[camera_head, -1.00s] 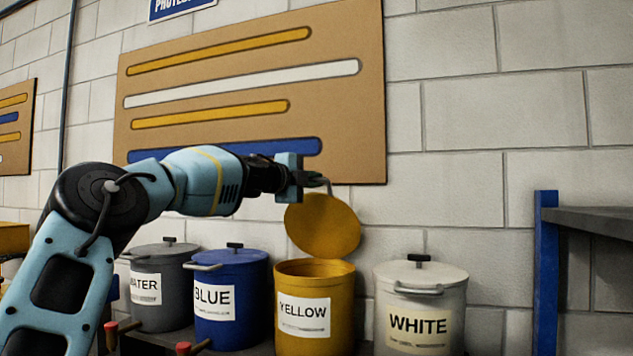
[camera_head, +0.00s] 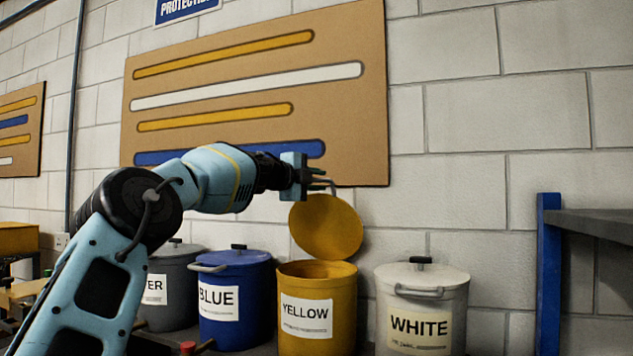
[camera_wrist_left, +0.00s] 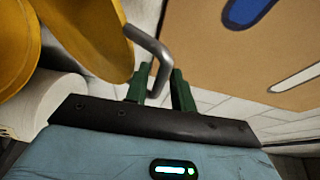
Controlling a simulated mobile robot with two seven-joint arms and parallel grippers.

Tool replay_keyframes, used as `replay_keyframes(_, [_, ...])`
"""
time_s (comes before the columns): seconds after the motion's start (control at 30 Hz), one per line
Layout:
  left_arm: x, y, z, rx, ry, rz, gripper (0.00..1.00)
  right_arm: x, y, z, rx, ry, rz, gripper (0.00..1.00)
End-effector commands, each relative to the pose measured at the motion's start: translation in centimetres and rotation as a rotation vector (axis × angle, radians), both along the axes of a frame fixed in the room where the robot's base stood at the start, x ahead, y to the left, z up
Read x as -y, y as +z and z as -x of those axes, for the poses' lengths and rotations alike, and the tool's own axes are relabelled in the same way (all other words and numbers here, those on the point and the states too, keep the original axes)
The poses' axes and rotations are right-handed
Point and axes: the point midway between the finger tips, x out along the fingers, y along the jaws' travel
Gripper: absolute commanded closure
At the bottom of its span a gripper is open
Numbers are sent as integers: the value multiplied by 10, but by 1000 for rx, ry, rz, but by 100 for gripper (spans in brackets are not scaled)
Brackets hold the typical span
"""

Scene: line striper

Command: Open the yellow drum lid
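The yellow drum (camera_head: 318,336) stands in the row of drums, its label reading YELLOW. Its round yellow lid (camera_head: 326,228) is raised and tilted up behind the open mouth. In the left wrist view the lid (camera_wrist_left: 95,40) is at the upper left, with a grey bent handle (camera_wrist_left: 152,48) on it. My left gripper (camera_head: 326,180) is at the lid's upper edge. In the wrist view its green fingers (camera_wrist_left: 160,90) are spread, with the handle's end between them and gaps showing. My right gripper is not in view.
A blue drum (camera_head: 237,275) and a grey drum (camera_head: 172,311) stand left of the yellow one, a white drum (camera_head: 421,277) right of it, all lidded. A blue-posted shelf (camera_head: 549,270) is at the right. A striped board (camera_head: 350,130) hangs behind.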

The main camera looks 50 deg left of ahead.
Motion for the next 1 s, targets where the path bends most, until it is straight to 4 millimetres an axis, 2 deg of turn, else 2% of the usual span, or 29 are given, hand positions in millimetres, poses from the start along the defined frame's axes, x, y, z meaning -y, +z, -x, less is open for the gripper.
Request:
replay_keyframes(0.47, [0, 1, 6, 1, 2, 1, 68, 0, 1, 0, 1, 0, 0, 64])
replay_keyframes(1.0, [7, 5, 65, 3, 1, 1, 68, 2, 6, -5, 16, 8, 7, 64])
